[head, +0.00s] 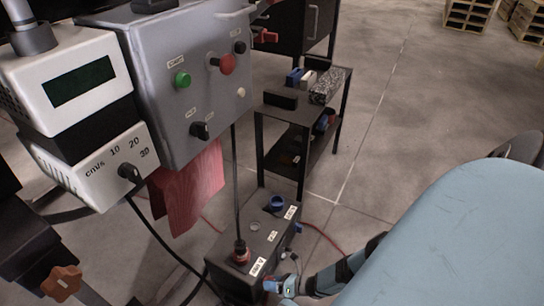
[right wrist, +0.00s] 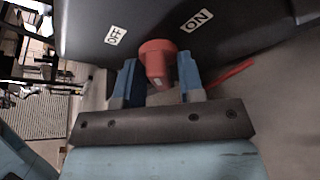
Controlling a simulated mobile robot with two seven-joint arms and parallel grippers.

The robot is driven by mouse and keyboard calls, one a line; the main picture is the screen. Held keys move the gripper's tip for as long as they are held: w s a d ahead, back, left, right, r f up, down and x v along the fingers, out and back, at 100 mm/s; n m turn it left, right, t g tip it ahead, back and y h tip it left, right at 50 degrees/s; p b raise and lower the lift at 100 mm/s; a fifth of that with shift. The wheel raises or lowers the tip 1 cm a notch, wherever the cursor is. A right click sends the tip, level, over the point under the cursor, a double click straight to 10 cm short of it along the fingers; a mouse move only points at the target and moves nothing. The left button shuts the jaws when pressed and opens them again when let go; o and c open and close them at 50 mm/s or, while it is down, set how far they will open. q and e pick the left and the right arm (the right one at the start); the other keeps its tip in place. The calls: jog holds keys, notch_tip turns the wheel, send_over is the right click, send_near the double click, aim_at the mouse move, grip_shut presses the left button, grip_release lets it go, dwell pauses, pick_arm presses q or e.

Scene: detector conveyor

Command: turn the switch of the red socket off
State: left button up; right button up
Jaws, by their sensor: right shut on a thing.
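A dark socket box stands on the floor. It carries a red socket (head: 241,250), with a plug and cable standing in it, and a blue socket (head: 275,204). In the right wrist view the red switch (right wrist: 157,56) sticks out of the dark box face, between an OFF label (right wrist: 116,37) and an ON label (right wrist: 196,20). My right gripper (right wrist: 159,78) is shut on the red switch, one blue finger on each side. In the head view my right gripper (head: 273,287) is low at the box's near side, and the switch is hidden. My left gripper is out of view.
A grey control box (head: 180,85) with buttons and a white display unit (head: 78,85) stand above and left of the socket box. A red cloth (head: 188,188) hangs below. A black shelf (head: 300,120) stands behind. Open floor lies to the right.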

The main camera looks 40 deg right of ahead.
jog(key=n+h, duration=0.3)
jog(key=n, duration=0.1)
jog(key=shift+s+a+n, duration=0.1)
jog(key=shift+a+n, duration=0.05)
jog(key=shift+n, duration=0.15)
jog(key=shift+n+h, duration=0.4)
jog(key=shift+n, duration=0.3)
jog(key=o, duration=0.6)
jog(key=shift+r, duration=0.1)
